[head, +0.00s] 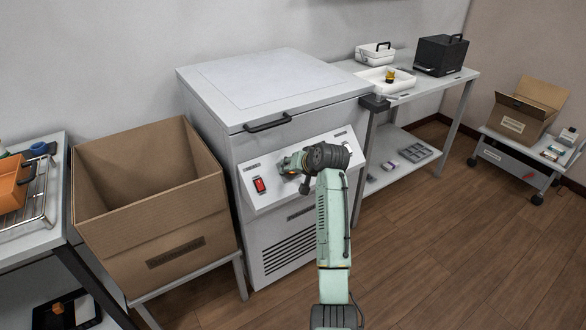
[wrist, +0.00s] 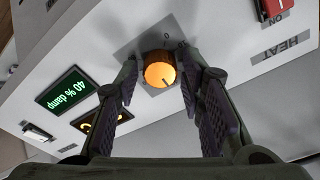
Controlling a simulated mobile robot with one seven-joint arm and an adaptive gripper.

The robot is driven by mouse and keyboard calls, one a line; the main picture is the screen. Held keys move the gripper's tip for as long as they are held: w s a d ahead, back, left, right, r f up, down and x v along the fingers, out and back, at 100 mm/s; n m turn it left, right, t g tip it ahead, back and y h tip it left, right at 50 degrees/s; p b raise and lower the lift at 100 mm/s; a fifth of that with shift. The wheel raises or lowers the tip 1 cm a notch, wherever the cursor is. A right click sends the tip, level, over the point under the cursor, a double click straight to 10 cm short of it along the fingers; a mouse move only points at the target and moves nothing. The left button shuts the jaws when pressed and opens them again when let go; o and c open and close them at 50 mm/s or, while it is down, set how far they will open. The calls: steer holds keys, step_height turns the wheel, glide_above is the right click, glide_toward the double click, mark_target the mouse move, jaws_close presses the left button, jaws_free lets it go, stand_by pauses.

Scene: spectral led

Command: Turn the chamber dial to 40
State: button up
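The chamber dial (wrist: 160,72) is a round orange-lit knob on the sloping front panel of the white chamber. It sits between the two fingers of my gripper (wrist: 158,78) in the wrist view. The fingers stand open on either side of it, with a narrow gap at the left; contact at the right is hard to tell. A green display (wrist: 64,92) reads "40 % damp", upside down in this view. A second display (wrist: 100,124) with orange characters is partly hidden by the left finger. In the head view my gripper (head: 290,165) is at the panel and hides the dial.
A red rocker switch (head: 259,185) is left of my gripper on the panel, near a HEAT label (wrist: 281,48). The chamber lid (head: 270,85) is closed. A large open cardboard box (head: 150,190) stands at left, a bench (head: 450,78) at right.

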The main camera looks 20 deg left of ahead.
steer(key=shift+o, duration=0.8)
steer(key=v, duration=1.2)
stand_by(1.4)
